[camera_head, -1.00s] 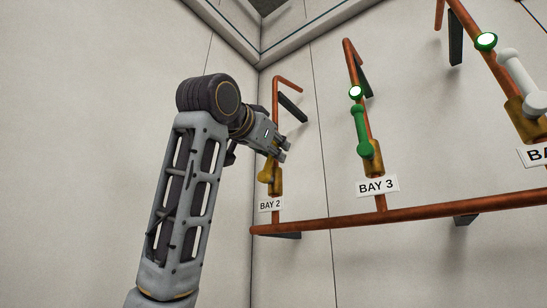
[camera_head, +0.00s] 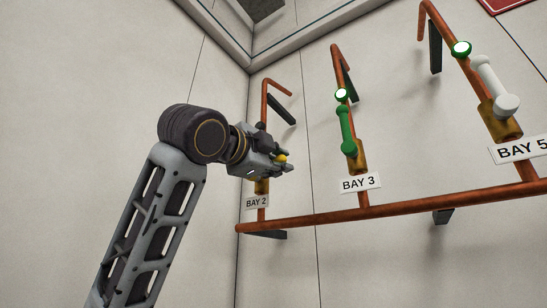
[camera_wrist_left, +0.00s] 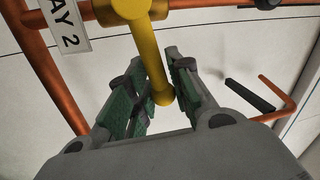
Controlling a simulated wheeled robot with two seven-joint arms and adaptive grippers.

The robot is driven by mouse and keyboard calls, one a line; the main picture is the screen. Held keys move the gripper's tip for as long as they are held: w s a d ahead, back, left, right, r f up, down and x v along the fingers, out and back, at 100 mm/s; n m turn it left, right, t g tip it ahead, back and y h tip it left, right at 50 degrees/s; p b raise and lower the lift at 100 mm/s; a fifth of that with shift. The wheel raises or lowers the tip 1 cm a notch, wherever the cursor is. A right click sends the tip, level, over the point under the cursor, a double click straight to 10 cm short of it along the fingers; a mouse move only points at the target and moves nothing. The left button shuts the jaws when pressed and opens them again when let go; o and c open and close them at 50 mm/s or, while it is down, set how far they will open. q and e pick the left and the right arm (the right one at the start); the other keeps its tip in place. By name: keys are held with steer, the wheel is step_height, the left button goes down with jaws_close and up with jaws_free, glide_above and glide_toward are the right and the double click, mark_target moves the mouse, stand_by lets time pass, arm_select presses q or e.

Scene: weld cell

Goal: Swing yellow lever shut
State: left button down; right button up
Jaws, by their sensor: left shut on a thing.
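The yellow lever (camera_wrist_left: 147,52) is on the BAY 2 valve. In the left wrist view it runs from the valve hub at the top down between my fingers. My left gripper (camera_wrist_left: 160,92) is shut on the lever near its free end. In the head view the left gripper (camera_head: 285,165) covers most of the lever, and only its yellow end (camera_head: 281,158) shows at the fingertips. The brass valve body (camera_head: 262,186) shows just below the gripper. My right gripper is not in view.
The BAY 3 valve has a green lever (camera_head: 346,130); the BAY 5 valve has a white lever (camera_head: 493,85). Copper risers join a horizontal copper pipe (camera_head: 400,207) on the wall. Black brackets (camera_head: 281,109) stick out near the risers. A BAY 2 sign (camera_head: 257,202) hangs below the gripper.

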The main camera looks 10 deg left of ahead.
arm_select(q)
steer(key=shift+d+f+m+h, duration=0.1)
steer(key=shift+f+m+h, duration=0.1)
steer(key=shift+f+m, duration=0.4)
steer(key=shift+d+f+m+h, duration=0.1)
steer(key=shift+f+m+h, duration=0.1)
steer(key=shift+m, duration=0.7)
steer(key=c, duration=1.4)
jaws_free()
steer(key=shift+c, duration=0.2)
steer(key=shift+s+a, duration=0.1)
steer(key=v, duration=1.2)
